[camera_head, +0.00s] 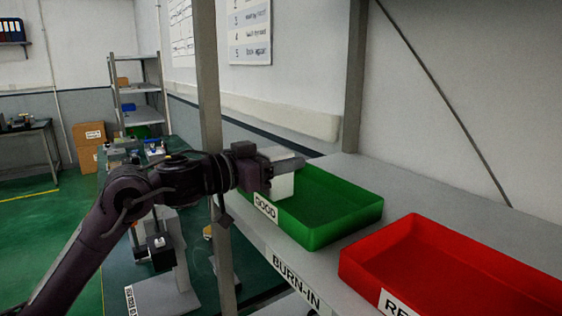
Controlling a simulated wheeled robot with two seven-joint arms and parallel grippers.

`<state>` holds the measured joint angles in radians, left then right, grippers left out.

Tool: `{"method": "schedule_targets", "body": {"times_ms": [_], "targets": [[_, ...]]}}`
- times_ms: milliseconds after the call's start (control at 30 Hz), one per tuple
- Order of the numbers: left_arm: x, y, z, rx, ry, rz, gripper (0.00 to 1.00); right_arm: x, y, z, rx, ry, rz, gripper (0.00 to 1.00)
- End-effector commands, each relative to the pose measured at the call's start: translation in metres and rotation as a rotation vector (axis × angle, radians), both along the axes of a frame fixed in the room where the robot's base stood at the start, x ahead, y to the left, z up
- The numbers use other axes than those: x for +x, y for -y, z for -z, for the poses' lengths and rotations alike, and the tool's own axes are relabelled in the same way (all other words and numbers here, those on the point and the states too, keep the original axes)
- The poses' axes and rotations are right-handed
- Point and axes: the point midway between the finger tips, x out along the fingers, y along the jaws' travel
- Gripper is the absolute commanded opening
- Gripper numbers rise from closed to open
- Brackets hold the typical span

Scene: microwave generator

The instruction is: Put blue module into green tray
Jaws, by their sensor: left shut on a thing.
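The green tray (345,222), labelled GOOD, stands on the grey shelf in the middle of the head view. My left gripper (290,164) reaches in from the left over the tray's left end. It is shut on a pale, box-shaped module (282,187). The module's visible faces look white-grey, and I see no blue on them. It hangs upright at the tray's near left end, overlapping it in the picture; I cannot tell whether it touches the floor of the tray. My right gripper is not in view.
A red tray (440,270) sits to the right on the same shelf (440,195). A grey rack post (208,90) rises just left of my gripper. A green-topped bench with test fixtures (165,255) is below left. Bare shelf lies behind the trays.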

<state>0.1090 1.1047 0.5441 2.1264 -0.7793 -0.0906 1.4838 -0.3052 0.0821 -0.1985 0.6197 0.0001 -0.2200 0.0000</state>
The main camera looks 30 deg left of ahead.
Motion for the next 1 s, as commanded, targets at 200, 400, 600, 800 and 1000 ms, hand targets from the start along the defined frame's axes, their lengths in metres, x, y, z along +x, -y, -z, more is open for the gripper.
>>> {"method": "schedule_targets", "body": {"times_ms": [200,400,600,800,1000], "targets": [[0.000,0.000,-0.001,0.001,0.005,-0.001,0.20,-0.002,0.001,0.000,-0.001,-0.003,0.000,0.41],[0.000,0.000,0.002,0.001,0.003,0.000,0.58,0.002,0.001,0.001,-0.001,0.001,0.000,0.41],[0.000,0.000,0.002,0.000,0.002,0.000,0.72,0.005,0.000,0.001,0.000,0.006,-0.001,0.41],[0.000,0.000,0.001,0.001,0.003,0.000,0.72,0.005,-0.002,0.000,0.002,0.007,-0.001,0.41],[-0.013,-0.005,0.002,-0.002,0.006,0.001,0.72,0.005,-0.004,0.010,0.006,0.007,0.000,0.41]]}}
